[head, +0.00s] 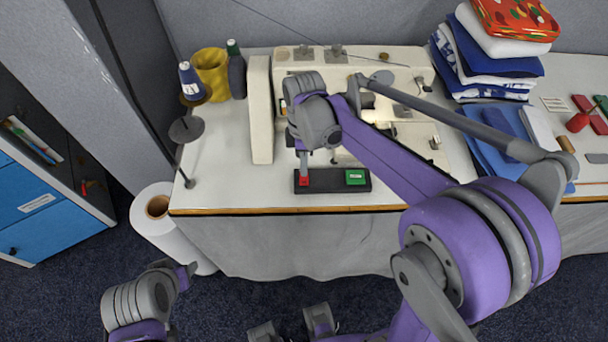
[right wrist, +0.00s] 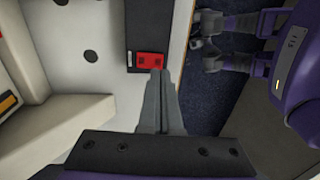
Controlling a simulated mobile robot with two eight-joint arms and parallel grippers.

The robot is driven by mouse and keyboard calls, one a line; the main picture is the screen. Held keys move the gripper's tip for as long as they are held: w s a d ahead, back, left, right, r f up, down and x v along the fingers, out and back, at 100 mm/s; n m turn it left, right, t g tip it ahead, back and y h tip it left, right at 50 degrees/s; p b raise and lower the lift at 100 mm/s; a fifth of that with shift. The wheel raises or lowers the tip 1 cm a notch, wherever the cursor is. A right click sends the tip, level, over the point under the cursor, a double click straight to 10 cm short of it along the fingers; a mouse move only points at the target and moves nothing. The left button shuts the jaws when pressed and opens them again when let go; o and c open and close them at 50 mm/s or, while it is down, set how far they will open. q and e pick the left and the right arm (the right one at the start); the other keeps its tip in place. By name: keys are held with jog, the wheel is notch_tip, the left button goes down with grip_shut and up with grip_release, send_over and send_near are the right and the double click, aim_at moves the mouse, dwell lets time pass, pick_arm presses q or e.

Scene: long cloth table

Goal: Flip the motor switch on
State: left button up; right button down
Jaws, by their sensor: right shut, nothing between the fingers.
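The motor switch is a black box (head: 333,187) near the table's front edge, with a red button (head: 304,181) at its left end and a green button (head: 355,177) at its right end. My right gripper (head: 304,170) points down at the red end, its fingers shut and empty. In the right wrist view the fingertips (right wrist: 160,72) are at the edge of the red button (right wrist: 148,60); I cannot tell whether they touch. The green button is outside that view. My left gripper is not clearly visible; only parts of my left arm show at the bottom left.
A cream sewing machine (head: 260,110) stands behind the switch, partly hidden by my right arm. Thread cones (head: 190,80) and a yellow spool (head: 211,72) are at the back left. Folded cloth (head: 480,75) is stacked at right.

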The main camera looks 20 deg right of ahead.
aim_at(304, 183)
jog(key=shift+s+f, duration=0.15)
jog(key=shift+f, duration=0.85)
jog(key=shift+s+f, duration=0.1)
jog(key=shift+f, duration=0.9)
jog(key=shift+f, duration=0.1)
jog(key=shift+a+f+b, duration=0.1)
jog(key=shift+f+b, duration=0.15)
jog(key=shift+b, duration=0.1)
jog(key=shift+s+r, duration=0.15)
jog(key=shift+w+d+r, duration=0.1)
jog(key=shift+w+d, duration=0.05)
jog(key=shift+w, duration=0.3)
jog(key=shift+w+d+r, duration=0.1)
jog(key=shift+w, duration=0.3)
jog(key=shift+r, duration=0.1)
